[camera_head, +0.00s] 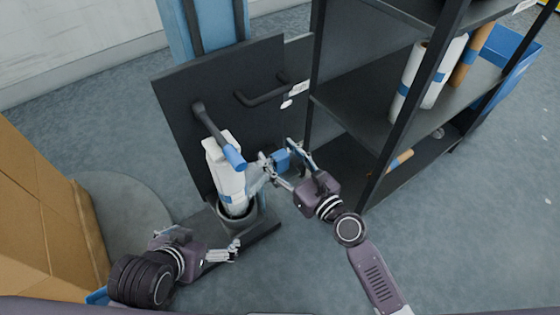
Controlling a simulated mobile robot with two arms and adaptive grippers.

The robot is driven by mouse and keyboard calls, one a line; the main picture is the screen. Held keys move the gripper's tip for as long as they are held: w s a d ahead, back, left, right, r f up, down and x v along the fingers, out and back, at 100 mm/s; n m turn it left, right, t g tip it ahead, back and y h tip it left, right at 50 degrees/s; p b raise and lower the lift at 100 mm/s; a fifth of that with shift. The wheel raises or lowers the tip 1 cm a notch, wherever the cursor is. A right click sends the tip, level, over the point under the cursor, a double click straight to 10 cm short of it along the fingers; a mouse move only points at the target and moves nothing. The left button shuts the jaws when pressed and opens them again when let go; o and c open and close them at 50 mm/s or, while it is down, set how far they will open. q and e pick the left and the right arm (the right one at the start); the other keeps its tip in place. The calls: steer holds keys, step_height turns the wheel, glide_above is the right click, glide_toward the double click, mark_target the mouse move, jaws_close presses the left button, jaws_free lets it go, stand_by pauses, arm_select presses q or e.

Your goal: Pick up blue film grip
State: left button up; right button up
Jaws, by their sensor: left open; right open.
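A small blue block, which looks like the blue film grip (281,160), is at the edge of a translucent strip of film beside the white roll (228,175). My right gripper (277,156) is open, with its fingers on either side of the blue grip. I cannot tell whether they touch it. My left gripper (234,250) is open and empty at the lower left, low in front of the grey cup (238,216) that holds the roll's lower end.
A black panel (180,100) with a black bar handle (265,92) stands behind the roll. A blue-tipped black arm (235,157) reaches over the roll. A dark shelf (370,90) with rolls is at right, cardboard boxes (40,200) at left. Floor is clear at lower right.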

steer(key=c, duration=1.2)
steer(key=shift+c, duration=0.2)
